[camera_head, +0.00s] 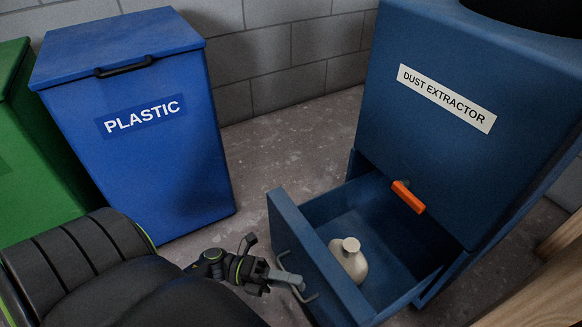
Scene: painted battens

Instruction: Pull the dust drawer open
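The dust drawer (318,262) is a blue open-topped box at the foot of the dust extractor (455,130). It stands well out from the extractor, so its inside shows. A thin grey bar handle (312,297) is on its front. My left gripper (289,278) is at this handle, its fingers closed about the bar; part of the bar is hidden by them. Inside the drawer stands a cream bottle (350,262) with a round cap. An orange lever (408,197) sits on the extractor just above the drawer opening. My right gripper is not in view.
A blue bin marked PLASTIC (140,150) stands at the left, beside a green bin (35,170). A grey block wall (285,60) is behind. Bare floor (285,145) lies between the blue bin and the extractor. Wooden pieces (545,290) are at the lower right.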

